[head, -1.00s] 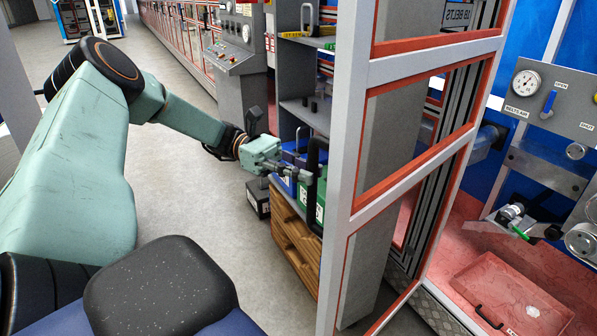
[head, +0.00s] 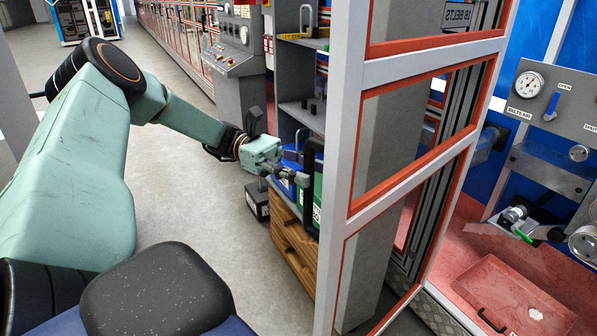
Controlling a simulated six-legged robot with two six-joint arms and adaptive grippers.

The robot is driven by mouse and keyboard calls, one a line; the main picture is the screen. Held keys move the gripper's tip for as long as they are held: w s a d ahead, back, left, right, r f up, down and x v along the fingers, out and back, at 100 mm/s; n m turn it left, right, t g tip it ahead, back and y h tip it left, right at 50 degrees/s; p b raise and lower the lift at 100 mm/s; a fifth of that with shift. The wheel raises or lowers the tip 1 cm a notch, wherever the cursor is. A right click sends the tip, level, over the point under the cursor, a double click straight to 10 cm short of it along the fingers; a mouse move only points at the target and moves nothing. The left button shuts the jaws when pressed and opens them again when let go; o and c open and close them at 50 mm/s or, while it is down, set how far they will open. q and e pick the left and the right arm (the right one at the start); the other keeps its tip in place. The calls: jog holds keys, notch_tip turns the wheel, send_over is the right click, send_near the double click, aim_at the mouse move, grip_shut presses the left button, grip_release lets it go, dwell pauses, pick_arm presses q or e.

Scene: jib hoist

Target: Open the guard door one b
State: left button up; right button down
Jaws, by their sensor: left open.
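The guard door (head: 343,205) is a tall pale grey frame with orange-red trim and clear panes. It stands swung out at an angle, and the machine bay shows to its right. A black bar handle (head: 309,180) is on the door's left edge. My left gripper (head: 289,175) is open, with its fingertips at the handle's left side. I cannot tell whether the fingers touch the handle or go around it. My right gripper is not in view.
Behind the gripper stand a grey shelf (head: 297,112) and a wooden drawer unit (head: 291,245) with blue and green boxes. A grey control console (head: 236,65) is farther back. The bay holds a gauge panel (head: 565,98) and a red tray (head: 515,290). Grey floor at left is clear.

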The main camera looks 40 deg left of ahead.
pick_arm(q)
jog(key=shift+o, duration=1.1)
jog(key=shift+w+d+f, duration=0.1)
jog(key=shift+w+f, duration=0.05)
jog(key=shift+w, duration=0.25)
jog(key=shift+s, duration=0.35)
jog(key=shift+w, duration=0.15)
jog(key=s+a, duration=0.1)
jog(key=a, duration=0.6)
jog(key=shift+s+a, duration=0.15)
jog(key=shift+a, duration=0.1)
jog(key=shift+a, duration=0.1)
